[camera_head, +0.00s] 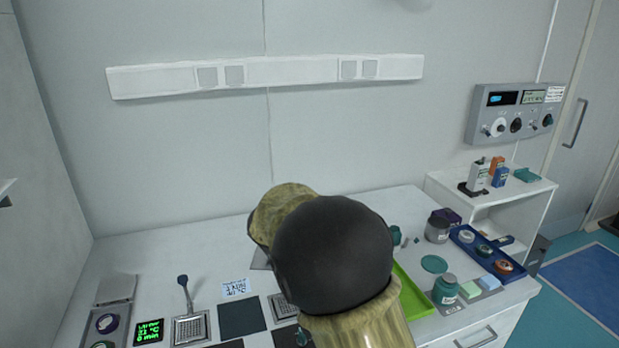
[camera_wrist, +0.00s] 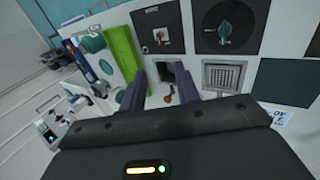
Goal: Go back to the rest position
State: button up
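My gripper (camera_wrist: 161,82) shows in the wrist view with its two dark fingers apart. I see nothing held between them. Beyond the gap lies a dark panel (camera_wrist: 154,31) on the white worktop, with a small orange-brown part (camera_wrist: 168,99) that lines up with the space between the fingers. I cannot tell how far below the fingers it is. In the head view my own arm covers the middle of the worktop, and my gripper is hidden behind it.
A small white shelf (camera_head: 520,190) stands at the right. A control box (camera_head: 515,113) hangs on the wall.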

jog(key=s+d+m+y+p, duration=0.3)
jog(key=s+d+y, duration=0.2)
jog(key=s+d, duration=0.7)
jog(key=s, duration=0.4)
jog(key=shift+s+d+f+m+t+y+p, duration=0.25)
jog(key=shift+d+f+m+t+y+p, duration=0.05)
jog(key=shift+d+f+t+y, duration=0.1)
